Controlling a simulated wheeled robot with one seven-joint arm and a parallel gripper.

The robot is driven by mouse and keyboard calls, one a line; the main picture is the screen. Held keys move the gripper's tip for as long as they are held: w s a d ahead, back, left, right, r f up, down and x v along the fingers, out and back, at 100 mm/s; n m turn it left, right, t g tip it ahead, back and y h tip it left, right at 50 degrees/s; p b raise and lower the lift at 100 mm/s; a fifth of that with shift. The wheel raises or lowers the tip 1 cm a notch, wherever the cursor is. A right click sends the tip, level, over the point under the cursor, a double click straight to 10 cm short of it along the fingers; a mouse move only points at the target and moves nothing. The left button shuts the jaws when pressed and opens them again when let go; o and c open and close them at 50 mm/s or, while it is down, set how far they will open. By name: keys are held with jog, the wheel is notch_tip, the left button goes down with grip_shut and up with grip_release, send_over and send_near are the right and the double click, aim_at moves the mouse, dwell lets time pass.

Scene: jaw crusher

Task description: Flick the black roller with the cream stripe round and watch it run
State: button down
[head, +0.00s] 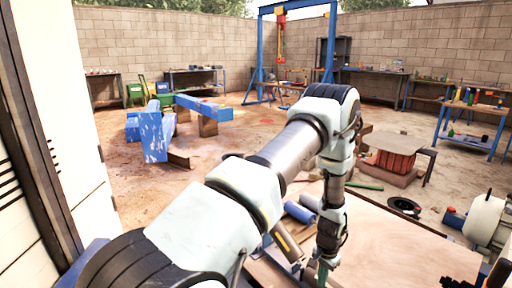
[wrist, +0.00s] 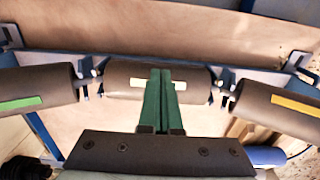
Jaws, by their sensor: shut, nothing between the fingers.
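The black roller with the cream stripe (wrist: 118,84) is the middle one in the wrist view, lying level in a blue frame. Its pale stripe shows on both sides of my fingers, which hide its centre. My gripper (wrist: 161,71) has its green fingers shut together with nothing between them, and they lie across the middle of this roller in the picture. I cannot tell whether they touch it. In the head view my gripper (head: 322,272) is at the bottom edge, and I cannot make out the striped roller there.
A black roller with a green stripe (wrist: 35,92) sits tilted at the left, and one with a yellow stripe (wrist: 275,105) at the right. Blue brackets (wrist: 222,85) separate the rollers. In the head view a wooden board (head: 400,245) lies right of my gripper.

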jog(key=shift+s+a+f+b, duration=0.45)
jog(key=shift+s+a+f, duration=0.2)
jog(key=shift+a+f, duration=0.25)
jog(key=shift+d, duration=0.1)
